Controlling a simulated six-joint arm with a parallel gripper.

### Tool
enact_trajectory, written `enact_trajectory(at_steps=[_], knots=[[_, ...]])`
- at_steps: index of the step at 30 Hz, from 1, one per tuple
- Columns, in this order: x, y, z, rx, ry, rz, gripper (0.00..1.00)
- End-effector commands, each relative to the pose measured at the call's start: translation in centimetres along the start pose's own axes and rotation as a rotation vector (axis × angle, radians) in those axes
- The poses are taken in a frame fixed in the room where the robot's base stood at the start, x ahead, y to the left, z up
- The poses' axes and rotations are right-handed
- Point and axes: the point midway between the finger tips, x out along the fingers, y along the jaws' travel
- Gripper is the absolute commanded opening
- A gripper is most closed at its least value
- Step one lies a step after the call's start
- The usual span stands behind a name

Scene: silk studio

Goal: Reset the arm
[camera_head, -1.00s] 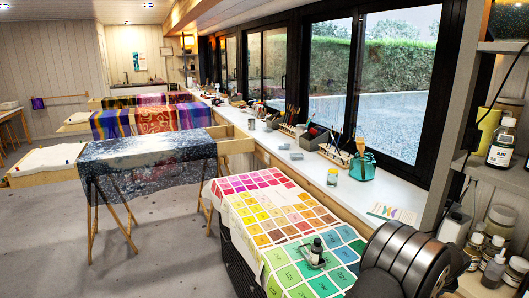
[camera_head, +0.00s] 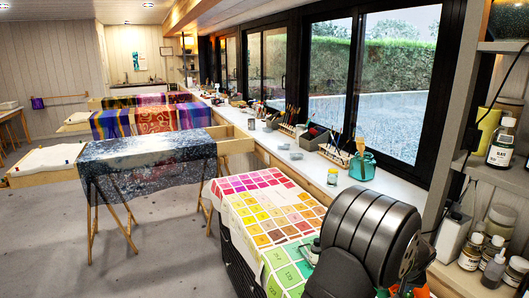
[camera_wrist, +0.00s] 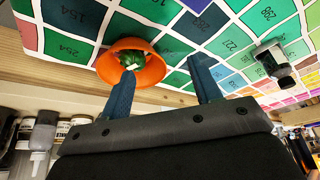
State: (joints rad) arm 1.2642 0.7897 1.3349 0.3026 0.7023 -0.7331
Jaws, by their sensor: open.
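My gripper (camera_wrist: 161,66) shows in the wrist view with its two blue fingers spread apart and nothing between them. An orange bowl (camera_wrist: 153,73) with something dark green (camera_wrist: 128,57) in it sits on the colour-chart cloth (camera_wrist: 220,30), beyond the left finger. The left fingertip overlaps the bowl in the picture; I cannot tell whether they touch. In the head view my dark arm (camera_head: 372,235) covers the right part of the cloth (camera_head: 265,205).
A small dark-capped bottle (camera_wrist: 277,65) stands on the cloth, right of my fingers in the wrist view. Shelf bottles (camera_head: 495,268) stand close right of my arm. A teal glass jar (camera_head: 362,167) is on the windowsill behind it. The floor at left is open.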

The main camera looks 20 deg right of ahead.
Motion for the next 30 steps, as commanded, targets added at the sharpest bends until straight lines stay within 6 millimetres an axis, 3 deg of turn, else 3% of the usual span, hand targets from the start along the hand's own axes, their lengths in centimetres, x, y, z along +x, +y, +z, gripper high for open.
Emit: enact_trajectory(at_steps=[14, 24, 30], knots=[[-0.3, -9.7, 1.3, -0.024, 0.001, -0.008, 0.57], [-0.8, -16.1, 3.3, -0.041, 0.004, -0.016, 0.57], [1.9, -19.0, 2.3, -0.042, 0.004, -0.017, 0.57]])
